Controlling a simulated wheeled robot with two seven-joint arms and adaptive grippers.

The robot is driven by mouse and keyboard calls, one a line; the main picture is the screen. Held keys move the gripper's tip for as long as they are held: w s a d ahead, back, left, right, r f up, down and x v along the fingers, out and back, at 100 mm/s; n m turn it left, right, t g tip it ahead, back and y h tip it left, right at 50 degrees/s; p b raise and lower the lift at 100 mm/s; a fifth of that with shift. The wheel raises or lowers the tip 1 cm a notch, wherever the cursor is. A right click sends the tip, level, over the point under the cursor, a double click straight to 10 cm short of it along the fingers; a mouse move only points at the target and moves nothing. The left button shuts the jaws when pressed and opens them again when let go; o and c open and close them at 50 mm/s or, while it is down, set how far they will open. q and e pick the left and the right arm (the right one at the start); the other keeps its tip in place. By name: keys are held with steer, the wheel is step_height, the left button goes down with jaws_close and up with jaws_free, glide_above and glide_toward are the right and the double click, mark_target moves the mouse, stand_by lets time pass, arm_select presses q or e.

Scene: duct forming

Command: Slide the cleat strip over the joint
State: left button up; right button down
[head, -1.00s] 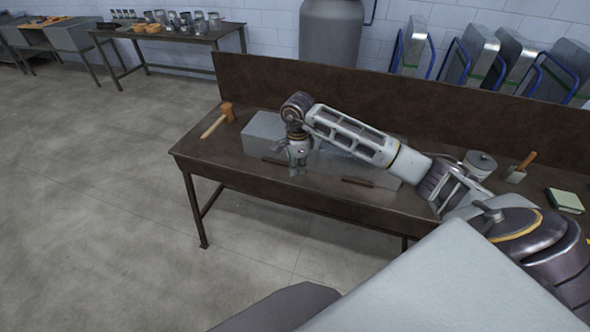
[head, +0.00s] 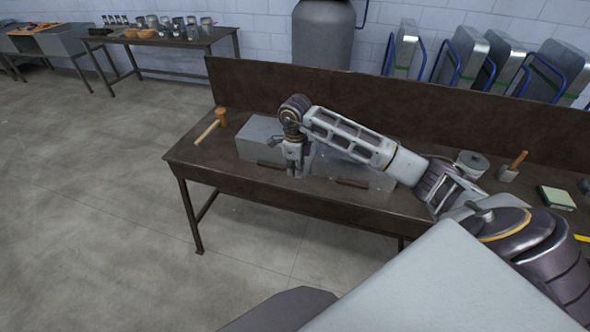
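Two grey sheet-metal duct sections lie on the brown bench: the left section (head: 257,137) and the right section (head: 333,168). My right gripper (head: 294,174) points down at the front of the ducts, near where the two sections meet. The gripper and wrist hide the joint. I cannot make out the cleat strip, and the fingers are too small to show whether they are shut on it. My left gripper is not in view.
Dark bars lie at the front of the ducts, one at left (head: 271,165) and one at right (head: 352,183). A mallet (head: 212,125) lies at the bench's left end. A grey pot (head: 472,164), a brush (head: 512,167) and a green-and-white block (head: 556,197) are at right.

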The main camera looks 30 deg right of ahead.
steer(key=shift+f, duration=0.2)
stand_by(0.3)
steer(key=shift+w+d+f+b, duration=0.1)
steer(key=shift+f+b, duration=0.4)
steer(key=shift+f, duration=0.3)
steer(key=shift+w+d+f+b, duration=0.1)
steer(key=shift+f+b, duration=0.35)
steer(key=shift+f, duration=0.35)
steer(key=shift+f+b, duration=0.65)
steer(key=shift+b, duration=0.1)
stand_by(1.5)
stand_by(1.3)
steer(key=shift+w+d+b, duration=0.4)
steer(key=shift+d+b, duration=0.1)
steer(key=shift+b, duration=0.25)
stand_by(1.3)
steer(key=shift+w+d, duration=0.2)
steer(key=shift+d, duration=0.05)
